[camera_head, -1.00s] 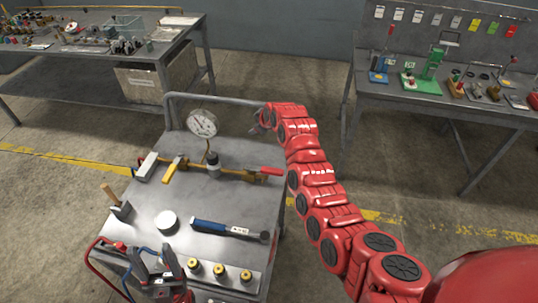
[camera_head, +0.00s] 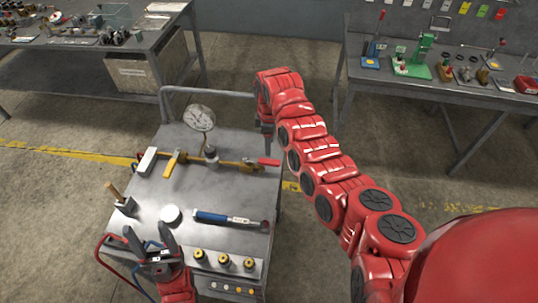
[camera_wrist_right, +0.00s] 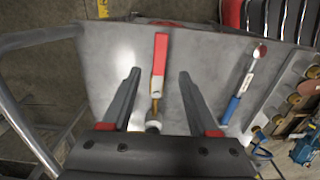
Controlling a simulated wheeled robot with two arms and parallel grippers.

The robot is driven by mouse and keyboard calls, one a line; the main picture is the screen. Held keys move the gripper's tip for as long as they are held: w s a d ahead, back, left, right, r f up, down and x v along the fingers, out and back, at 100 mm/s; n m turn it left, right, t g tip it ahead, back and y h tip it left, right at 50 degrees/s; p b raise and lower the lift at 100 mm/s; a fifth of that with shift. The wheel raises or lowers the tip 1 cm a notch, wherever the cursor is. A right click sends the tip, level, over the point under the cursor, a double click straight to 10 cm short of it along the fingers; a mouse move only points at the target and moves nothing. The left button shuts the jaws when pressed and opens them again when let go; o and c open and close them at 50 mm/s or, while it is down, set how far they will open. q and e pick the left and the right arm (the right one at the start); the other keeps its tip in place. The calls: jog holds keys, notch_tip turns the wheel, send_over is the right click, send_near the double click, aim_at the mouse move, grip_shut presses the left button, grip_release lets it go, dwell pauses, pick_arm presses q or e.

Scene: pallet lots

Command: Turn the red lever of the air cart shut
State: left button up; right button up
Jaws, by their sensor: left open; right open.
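The air cart (camera_head: 150,195) has a brass pipe (camera_head: 227,164) with a round gauge (camera_head: 201,118) along its top. The red lever (camera_head: 268,162) is at the pipe's right end and points right, roughly in line with the pipe. My right gripper (camera_head: 267,132) is open above and behind the lever. In the right wrist view, the red lever (camera_wrist_right: 160,55) shows between the open fingers (camera_wrist_right: 159,73), apart from both. My left gripper (camera_head: 150,242) is open and empty over the cart's front left corner.
A yellow lever (camera_head: 171,163) sits crosswise on the pipe. The cart's rail (camera_head: 215,92) rises behind. Workbenches stand at back left and right.

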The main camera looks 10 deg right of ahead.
aim_at(269, 161)
notch_tip(269, 161, down, 9)
jog(key=shift+r, duration=0.15)
dwell(0.4)
grip_shut()
dwell(1.2)
